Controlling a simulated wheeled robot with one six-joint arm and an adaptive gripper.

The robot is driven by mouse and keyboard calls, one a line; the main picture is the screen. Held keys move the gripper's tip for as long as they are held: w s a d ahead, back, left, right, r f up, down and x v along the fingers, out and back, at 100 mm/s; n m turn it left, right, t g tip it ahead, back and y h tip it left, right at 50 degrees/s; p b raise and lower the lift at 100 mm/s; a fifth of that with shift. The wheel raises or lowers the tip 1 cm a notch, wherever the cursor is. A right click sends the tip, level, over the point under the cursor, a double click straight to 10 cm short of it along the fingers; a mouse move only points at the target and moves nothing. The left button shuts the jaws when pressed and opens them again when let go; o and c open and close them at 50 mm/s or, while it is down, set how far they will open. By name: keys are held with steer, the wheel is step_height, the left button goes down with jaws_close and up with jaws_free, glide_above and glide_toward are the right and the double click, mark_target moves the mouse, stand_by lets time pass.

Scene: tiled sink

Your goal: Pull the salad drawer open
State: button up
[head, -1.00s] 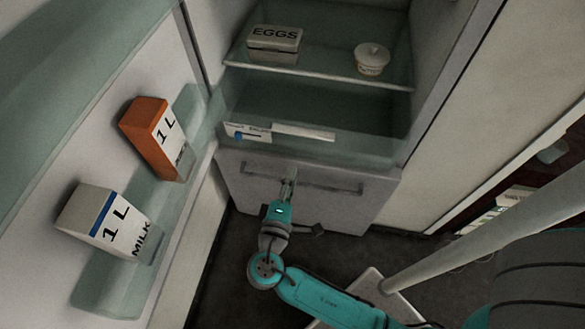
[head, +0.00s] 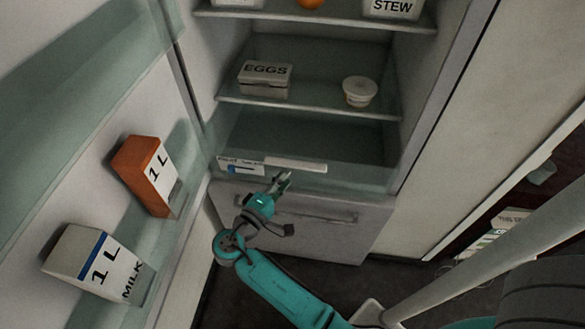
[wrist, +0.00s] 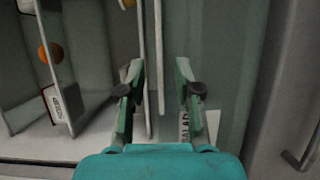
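The salad drawer (head: 350,178) is the translucent greenish drawer at the bottom of the fridge interior, and it looks shut. A white handle bar (head: 295,164) runs along its upper front, with a label (head: 240,167) to the left. My gripper (head: 284,178) is just below and in front of the handle in the head view. In the wrist view my gripper (wrist: 158,72) is open, with pale strips showing between its fingers. I cannot tell whether it touches the handle.
A grey lower drawer (head: 330,235) with a long bar handle (head: 310,216) lies beneath. The open fridge door on the left holds an orange carton (head: 140,180) and a milk carton (head: 85,262). An egg box (head: 264,80) and a tub (head: 359,92) stand on the shelf above.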

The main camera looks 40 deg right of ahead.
steer(key=shift+x, duration=2.6)
jaws_close()
steer(key=shift+a, duration=0.1)
